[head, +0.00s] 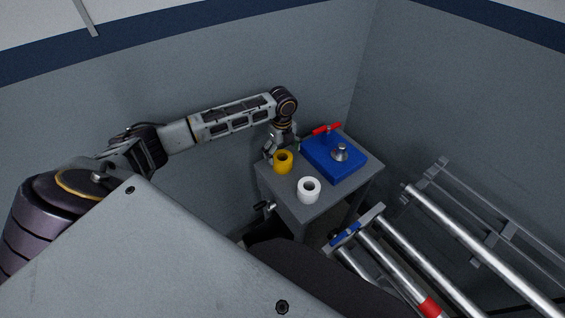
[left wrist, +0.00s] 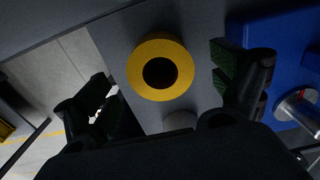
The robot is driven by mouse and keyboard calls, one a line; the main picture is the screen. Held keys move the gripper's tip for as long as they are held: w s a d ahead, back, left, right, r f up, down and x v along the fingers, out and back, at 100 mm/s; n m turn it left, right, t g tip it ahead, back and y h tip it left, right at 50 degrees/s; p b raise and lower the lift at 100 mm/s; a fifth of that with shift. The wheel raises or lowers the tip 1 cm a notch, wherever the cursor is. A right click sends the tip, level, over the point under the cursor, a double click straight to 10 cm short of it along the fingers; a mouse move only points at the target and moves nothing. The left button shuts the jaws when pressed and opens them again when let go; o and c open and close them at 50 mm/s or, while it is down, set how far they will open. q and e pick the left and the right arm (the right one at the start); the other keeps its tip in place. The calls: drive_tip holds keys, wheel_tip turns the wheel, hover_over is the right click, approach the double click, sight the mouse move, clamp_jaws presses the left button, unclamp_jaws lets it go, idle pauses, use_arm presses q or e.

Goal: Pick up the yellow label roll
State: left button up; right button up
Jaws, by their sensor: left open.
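The yellow label roll (head: 283,162) stands on the small grey table (head: 312,212), near its left edge, with its dark hole facing up. In the left wrist view the yellow label roll (left wrist: 160,40) lies ahead of and between the spread fingers. My left gripper (head: 270,153) is open and empty, just behind the roll in the head view. It also shows in the left wrist view (left wrist: 165,85), one dark green-padded finger on each side. I see no contact with the roll. My right gripper is not in view.
A white roll (head: 308,189) stands close in front of the yellow one. A blue block (head: 351,171) with a metal knob (head: 340,152) and a red handle (head: 327,129) sits to the right. Metal rails (head: 450,235) lie right of the table; a grey wall is behind.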

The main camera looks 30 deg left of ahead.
sight(283, 160)
use_arm(q)
drive_tip(key=shift+s+d+f, duration=0.1)
drive_tip(key=shift+d+f, duration=0.05)
drive_tip(key=shift+f, duration=2.45)
drive_tip(key=shift+c, duration=0.2)
drive_tip(key=c, duration=1.2)
drive_tip(key=shift+o, duration=0.2)
drive_tip(key=shift+r, duration=0.2)
wheel_tip(283, 160, up, 10)
drive_tip(key=shift+f, duration=0.15)
